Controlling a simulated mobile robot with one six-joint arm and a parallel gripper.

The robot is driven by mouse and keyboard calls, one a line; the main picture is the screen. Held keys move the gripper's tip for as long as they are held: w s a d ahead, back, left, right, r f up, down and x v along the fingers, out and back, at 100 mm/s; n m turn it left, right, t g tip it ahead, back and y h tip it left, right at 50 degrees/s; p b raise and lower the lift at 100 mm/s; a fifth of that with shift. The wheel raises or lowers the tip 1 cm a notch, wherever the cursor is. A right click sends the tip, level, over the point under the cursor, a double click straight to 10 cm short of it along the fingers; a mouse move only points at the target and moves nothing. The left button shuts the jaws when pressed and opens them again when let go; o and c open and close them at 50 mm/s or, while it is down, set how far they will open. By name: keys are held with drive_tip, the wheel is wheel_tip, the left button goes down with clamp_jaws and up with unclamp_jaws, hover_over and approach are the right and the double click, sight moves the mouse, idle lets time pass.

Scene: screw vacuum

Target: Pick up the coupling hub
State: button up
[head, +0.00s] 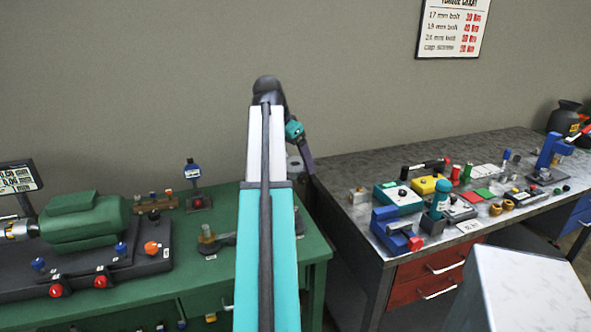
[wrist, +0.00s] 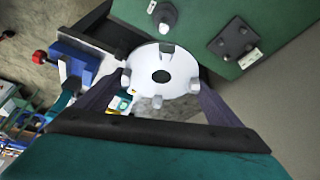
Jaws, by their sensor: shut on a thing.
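The coupling hub (wrist: 180,72) is a pale silver disc with a dark centre hole and several lugs around its face. My gripper (wrist: 160,88) is shut on it, with one dark finger on either side of its rim. The hub is held off the surfaces, its lugged face toward the wrist camera. In the head view my gripper (head: 300,153) is small and partly behind my arm, and the grey hub (head: 293,166) shows just beside the arm, near the back right corner of the green bench.
The green bench (head: 310,246) carries a green motor (head: 88,224) and a blue-topped stand (head: 194,180). The grey bench (head: 425,165) at right is crowded with small parts and a blue vise (head: 395,228). A narrow gap separates the benches. A wall stands behind.

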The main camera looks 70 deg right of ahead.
drive_tip(key=shift+r, duration=0.35)
idle(0.5)
